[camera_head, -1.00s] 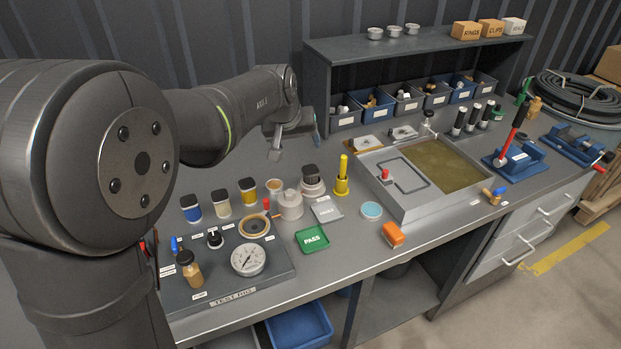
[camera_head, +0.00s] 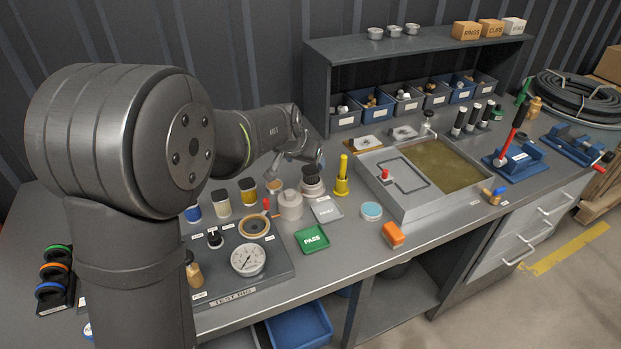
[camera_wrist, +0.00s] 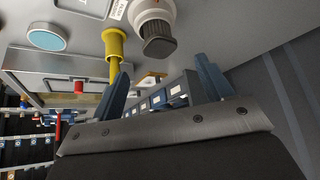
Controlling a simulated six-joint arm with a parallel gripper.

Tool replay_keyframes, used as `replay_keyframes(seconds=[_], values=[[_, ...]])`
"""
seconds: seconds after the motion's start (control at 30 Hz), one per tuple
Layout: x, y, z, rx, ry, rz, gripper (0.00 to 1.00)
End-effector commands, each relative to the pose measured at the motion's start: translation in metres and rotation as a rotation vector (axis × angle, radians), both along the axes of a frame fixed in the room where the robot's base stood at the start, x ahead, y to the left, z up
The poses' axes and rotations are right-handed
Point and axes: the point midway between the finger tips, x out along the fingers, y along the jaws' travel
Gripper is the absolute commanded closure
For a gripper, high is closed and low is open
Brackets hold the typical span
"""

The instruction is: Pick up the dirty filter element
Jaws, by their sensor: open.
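The dirty filter element looks to be the dark ribbed cylinder (camera_head: 312,171) seated upright in a pale round housing (camera_head: 312,189). In the wrist view the dark element (camera_wrist: 159,44) sticks out of the white housing (camera_wrist: 152,14), above and beyond the gap between my fingers. My gripper (camera_head: 310,155) is close above and behind the element in the head view. In the wrist view my gripper (camera_wrist: 162,85) has its two blue fingers spread with nothing between them. The element's lower part is hidden in the housing.
A yellow post (camera_head: 342,178) stands close right of the housing. A pale capped canister (camera_head: 290,205) is at its left front. A grey tray (camera_head: 326,209) and green PASS tray (camera_head: 312,239) lie in front. A metal basin (camera_head: 410,205) is farther right.

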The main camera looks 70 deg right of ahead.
Motion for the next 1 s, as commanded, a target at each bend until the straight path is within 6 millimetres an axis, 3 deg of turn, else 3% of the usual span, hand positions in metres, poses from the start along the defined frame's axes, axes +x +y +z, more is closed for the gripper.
replay_keyframes(seconds=[0.33, 0.6, 0.97, 1.0], values=[[0.0, -0.014, -0.024, 0.001, 0.001, -0.001, 0.27], [0.0, -0.032, -0.056, 0.0, 0.001, 0.001, 0.27], [0.0, -0.037, -0.062, -0.002, 0.0, 0.001, 0.27], [0.0, -0.037, -0.062, -0.002, 0.0, 0.001, 0.35]])
